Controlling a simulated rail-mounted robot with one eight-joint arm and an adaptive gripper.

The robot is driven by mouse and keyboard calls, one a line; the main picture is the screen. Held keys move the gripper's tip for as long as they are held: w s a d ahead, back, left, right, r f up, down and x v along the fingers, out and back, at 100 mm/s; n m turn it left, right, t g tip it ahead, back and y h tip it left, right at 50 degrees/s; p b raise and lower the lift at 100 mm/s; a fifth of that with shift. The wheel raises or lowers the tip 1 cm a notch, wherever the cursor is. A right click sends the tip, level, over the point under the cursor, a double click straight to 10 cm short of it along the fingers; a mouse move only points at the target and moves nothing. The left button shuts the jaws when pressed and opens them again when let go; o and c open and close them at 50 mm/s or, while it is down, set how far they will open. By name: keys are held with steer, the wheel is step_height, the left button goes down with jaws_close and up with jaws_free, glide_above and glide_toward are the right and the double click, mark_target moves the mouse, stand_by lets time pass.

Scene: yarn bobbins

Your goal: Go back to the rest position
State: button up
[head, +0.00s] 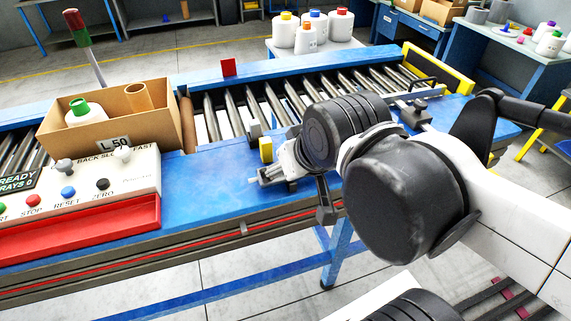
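My arm reaches in from the right in the head view, its white link and black joints covering part of the conveyor. My gripper (300,190) is over the blue front edge of the conveyor (215,190), right of the control panel. One dark finger points down over the front edge. The other finger is not clear, so I cannot tell how wide the gripper is. I see no bobbin in it.
A cardboard box (150,139) labelled L 50 holds a green-capped bobbin (84,116) and a brown tube (138,97). The control panel (125,172) with buttons and a red front is at left. A blue table (500,50) is at right.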

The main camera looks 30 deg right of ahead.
step_height(320, 180, down, 6)
steer(key=b, duration=0.6)
steer(key=shift+f, duration=0.15)
stand_by(1.5)
